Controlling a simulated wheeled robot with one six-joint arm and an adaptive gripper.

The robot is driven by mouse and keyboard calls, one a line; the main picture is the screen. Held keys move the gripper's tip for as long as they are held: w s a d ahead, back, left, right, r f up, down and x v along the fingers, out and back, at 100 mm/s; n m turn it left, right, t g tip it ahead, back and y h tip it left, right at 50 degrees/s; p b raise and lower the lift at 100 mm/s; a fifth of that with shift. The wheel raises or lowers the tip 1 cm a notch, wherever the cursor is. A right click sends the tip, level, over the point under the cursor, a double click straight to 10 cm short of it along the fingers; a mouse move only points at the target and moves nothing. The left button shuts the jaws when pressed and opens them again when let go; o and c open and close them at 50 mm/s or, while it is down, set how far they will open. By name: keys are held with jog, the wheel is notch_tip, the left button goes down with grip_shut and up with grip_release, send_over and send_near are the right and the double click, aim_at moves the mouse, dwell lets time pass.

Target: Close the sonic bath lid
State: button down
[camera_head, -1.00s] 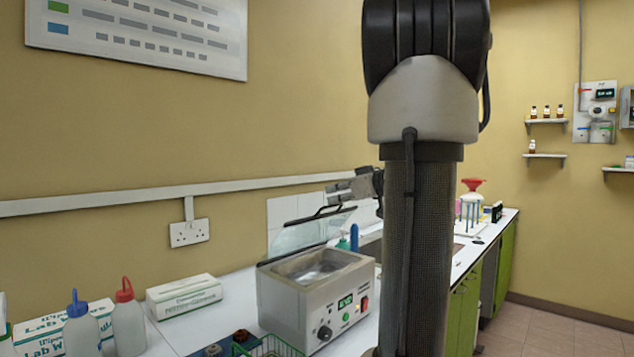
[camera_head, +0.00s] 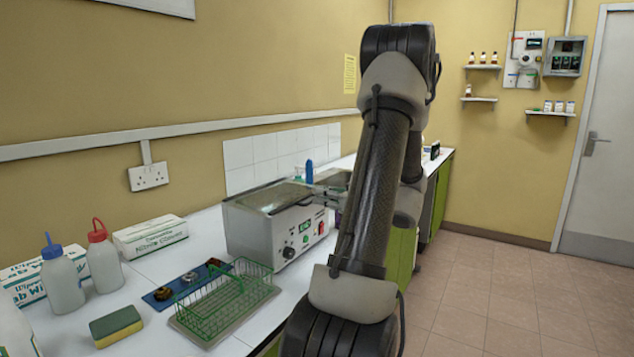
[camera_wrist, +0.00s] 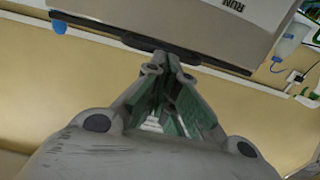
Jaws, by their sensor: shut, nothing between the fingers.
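The sonic bath (camera_head: 262,235) is a grey metal box with a green display and knobs on its front, standing on the white bench. Its clear lid (camera_head: 262,196) lies low and about flat over the top. I cannot tell whether it is fully seated. My gripper (camera_head: 312,194) is at the right end of the lid, partly hidden behind my arm. In the wrist view my gripper (camera_wrist: 172,55) is shut and empty. Its tips are at a dark bar (camera_wrist: 110,33) along a pale panel marked RUN; any contact is unclear.
A green wire basket (camera_head: 225,300) stands in front of the bath. Wash bottles (camera_head: 103,258), a glove box (camera_head: 150,237) and a sponge (camera_head: 116,326) are to the left. A blue bottle (camera_head: 309,171) stands behind the bath. The floor at right is clear.

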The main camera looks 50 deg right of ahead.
jog(key=shift+f, duration=0.95)
jog(key=shift+r, duration=0.1)
